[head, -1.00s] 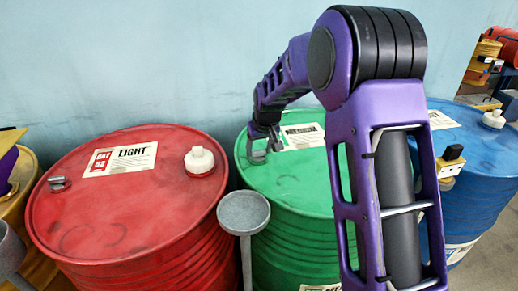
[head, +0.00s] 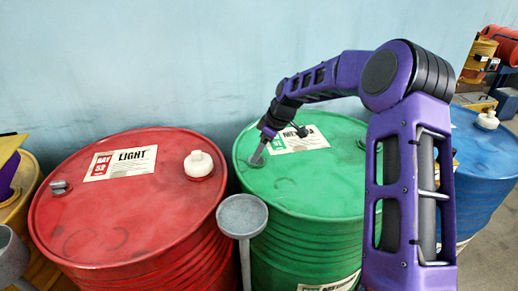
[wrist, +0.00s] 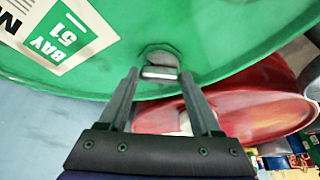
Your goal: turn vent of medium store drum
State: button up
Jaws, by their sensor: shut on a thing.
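The green medium drum (head: 310,190) stands in the middle of the head view, with a white label on its lid. Its vent (wrist: 160,60) is a small grey metal fitting near the lid's rim. My gripper (head: 258,156) reaches down to the vent at the lid's far left edge. In the wrist view my gripper (wrist: 160,78) has one finger on each side of the vent and is shut on it. In the head view the fingers mostly hide the vent.
The red light drum (head: 120,210) stands to the left, with its own vent (head: 60,187) and a white cap (head: 198,164). A grey round-topped stand (head: 242,215) rises in front between red and green. The blue drum (head: 485,150) is at right.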

jog(key=n+g, duration=0.1)
jog(key=n, duration=0.1)
jog(key=n+g+p, duration=0.1)
jog(key=n, duration=0.1)
jog(key=n+p, duration=0.1)
jog(key=n, duration=0.1)
jog(key=shift+w+n+g, duration=0.35)
jog(key=shift+n+g, duration=0.05)
dwell(0.4)
jog(key=o, duration=1.4)
jog(key=shift+r, duration=0.1)
jog(key=p+v, duration=0.2)
jog(key=v, duration=1.5)
jog(key=shift+d, duration=0.25)
